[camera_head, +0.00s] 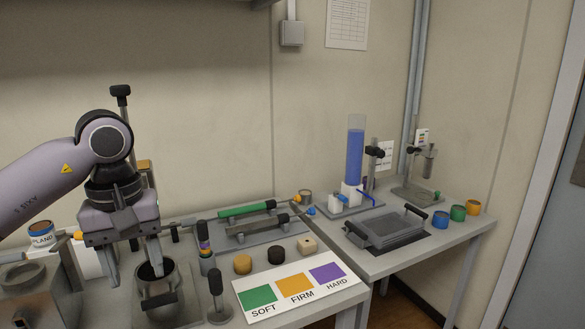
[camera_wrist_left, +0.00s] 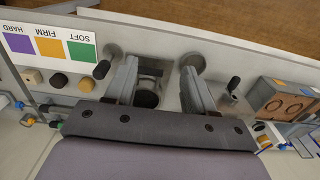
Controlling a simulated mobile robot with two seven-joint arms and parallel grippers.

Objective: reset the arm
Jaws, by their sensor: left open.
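My left arm comes in from the left in the head view. Its gripper (camera_head: 134,268) points down over a metal cup-like holder (camera_head: 168,272) with a dark opening. The jaws are open. In the wrist view the two fingers of the left gripper (camera_wrist_left: 160,70) stand apart, with the dark opening of the holder (camera_wrist_left: 147,98) showing between them. I see nothing held, and I cannot tell whether a finger touches the holder. Behind the gripper rises an upright post with a black knob (camera_head: 120,91). The right gripper is in neither view.
A black-handled lever (camera_head: 215,284) stands right of the holder. A SOFT/FIRM/HARD card (camera_head: 298,304), round pucks (camera_head: 243,264) and a tray with a green-handled tool (camera_head: 246,209) lie further right.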

